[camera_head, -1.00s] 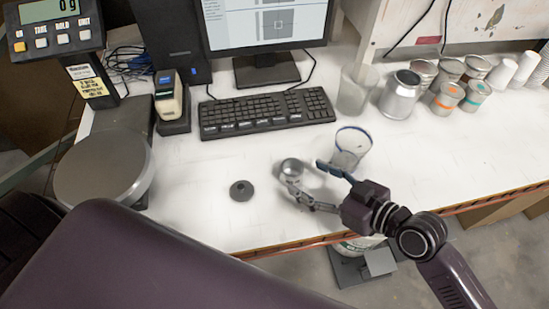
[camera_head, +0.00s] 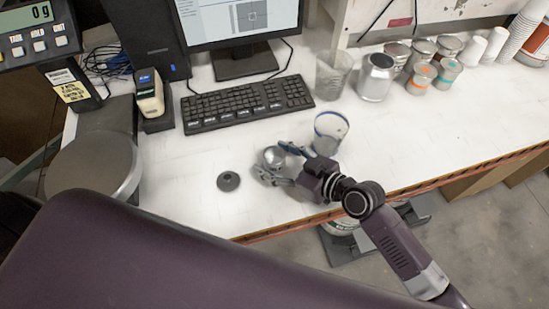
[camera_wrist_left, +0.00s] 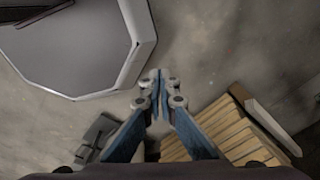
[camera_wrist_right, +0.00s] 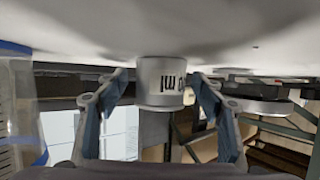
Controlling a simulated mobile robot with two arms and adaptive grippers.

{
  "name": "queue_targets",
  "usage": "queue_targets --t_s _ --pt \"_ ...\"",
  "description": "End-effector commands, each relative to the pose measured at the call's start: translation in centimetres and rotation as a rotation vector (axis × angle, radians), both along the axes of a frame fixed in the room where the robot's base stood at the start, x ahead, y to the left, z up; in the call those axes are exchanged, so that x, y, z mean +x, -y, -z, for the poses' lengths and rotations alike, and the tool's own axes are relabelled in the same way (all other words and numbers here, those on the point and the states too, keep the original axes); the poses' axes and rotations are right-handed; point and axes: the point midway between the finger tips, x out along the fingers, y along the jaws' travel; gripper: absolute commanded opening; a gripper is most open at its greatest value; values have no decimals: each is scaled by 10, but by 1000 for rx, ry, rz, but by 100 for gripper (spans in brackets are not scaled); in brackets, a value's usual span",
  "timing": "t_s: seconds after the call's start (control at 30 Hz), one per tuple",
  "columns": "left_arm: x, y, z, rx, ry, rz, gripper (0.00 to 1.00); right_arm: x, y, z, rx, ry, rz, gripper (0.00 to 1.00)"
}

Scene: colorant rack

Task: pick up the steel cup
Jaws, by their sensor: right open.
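The steel cup (camera_head: 273,156) is a small grey metal cup standing on the white table. My right gripper (camera_head: 279,164) is open, with one finger on each side of the cup. In the right wrist view the cup (camera_wrist_right: 160,82) shows dark lettering, appears upside down, and sits between the spread fingers (camera_wrist_right: 158,92). A narrow gap seems to remain at each side. My left gripper (camera_wrist_left: 160,88) is out of the head view; in its wrist view its fingers are together, with nothing between them, above the floor.
A clear plastic beaker with a blue rim (camera_head: 331,128) stands close behind the right gripper. A small dark round piece (camera_head: 228,181) lies left of the cup. A keyboard (camera_head: 247,104), a scale pan (camera_head: 95,163) and several cans (camera_head: 376,77) stand around. The table's front edge is near.

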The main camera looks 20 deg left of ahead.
Motion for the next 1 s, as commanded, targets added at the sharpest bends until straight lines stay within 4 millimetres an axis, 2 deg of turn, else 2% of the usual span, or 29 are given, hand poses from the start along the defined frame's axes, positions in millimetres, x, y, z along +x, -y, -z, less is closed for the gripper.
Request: queue_targets --t_s 0.07,0.3,0.53,0.83,1.0 --pt "0 2 0 -3 0 -1 0 0 0 0 0 0 0 62" --pt "0 13 0 -15 0 -2 0 0 0 0 0 0 0 37" --pt "0 14 0 -16 1 0 0 0 0 0 0 0 0 11" --pt "0 10 0 -11 1 2 0 0 0 -4 2 3 -1 11" --pt "0 9 0 -10 0 2 0 0 -1 -18 4 4 -2 11"
